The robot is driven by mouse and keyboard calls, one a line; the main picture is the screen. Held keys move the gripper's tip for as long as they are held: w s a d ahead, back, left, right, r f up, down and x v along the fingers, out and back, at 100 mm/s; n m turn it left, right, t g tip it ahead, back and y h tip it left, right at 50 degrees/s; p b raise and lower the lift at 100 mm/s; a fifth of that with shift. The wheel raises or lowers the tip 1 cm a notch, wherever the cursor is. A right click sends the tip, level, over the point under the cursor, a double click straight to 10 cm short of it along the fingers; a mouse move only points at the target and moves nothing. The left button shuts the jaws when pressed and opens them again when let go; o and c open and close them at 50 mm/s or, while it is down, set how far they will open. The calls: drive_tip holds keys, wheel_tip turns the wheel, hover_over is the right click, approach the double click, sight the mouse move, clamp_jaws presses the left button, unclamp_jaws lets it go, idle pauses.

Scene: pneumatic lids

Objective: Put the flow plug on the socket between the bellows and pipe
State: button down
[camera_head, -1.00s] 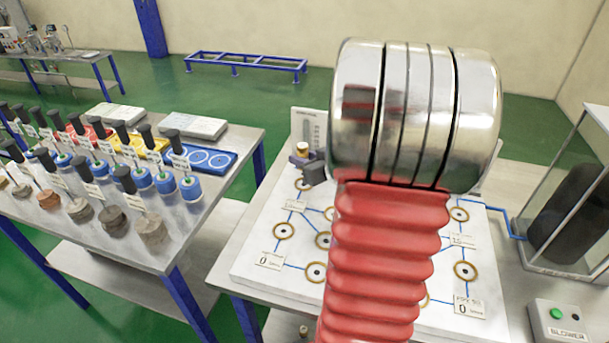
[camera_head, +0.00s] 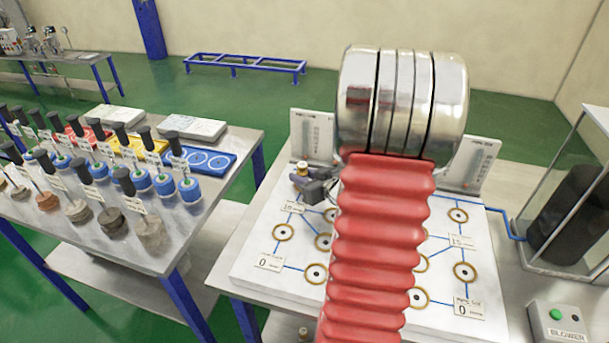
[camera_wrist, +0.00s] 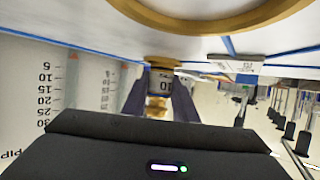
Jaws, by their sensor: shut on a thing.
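The flow plug (camera_wrist: 161,75) is a small brass piece with a dark band marked 10, held between the fingers of my gripper (camera_wrist: 160,98) in the wrist view. In the head view the plug's brass end (camera_head: 303,167) shows at my gripper (camera_head: 306,182), over the back left of the white board (camera_head: 250,270). The board has several brass-ringed sockets joined by blue lines. A large brass ring (camera_wrist: 215,22) is close to the camera in the wrist view. My arm hides the board's middle, and I cannot tell which socket lies between bellows and pipe.
Two upright scale panels, left (camera_head: 313,135) and right (camera_head: 472,165), stand at the board's back. A glass case (camera_head: 570,210) with a dark bag and a blower box (camera_head: 560,322) are to the right. A table (camera_head: 165,235) of weights is to the left.

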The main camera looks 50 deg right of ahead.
idle(0.3)
drive_tip(key=c, duration=1.4)
unclamp_jaws()
drive_tip(key=shift+f, duration=0.1)
drive_tip(key=shift+s+r, duration=0.35)
drive_tip(key=shift+s, duration=0.15)
drive_tip(key=v, duration=1)
drive_tip(key=shift+s+a, duration=0.15)
drive_tip(key=shift+s, duration=0.3)
drive_tip(key=shift+r, duration=0.1)
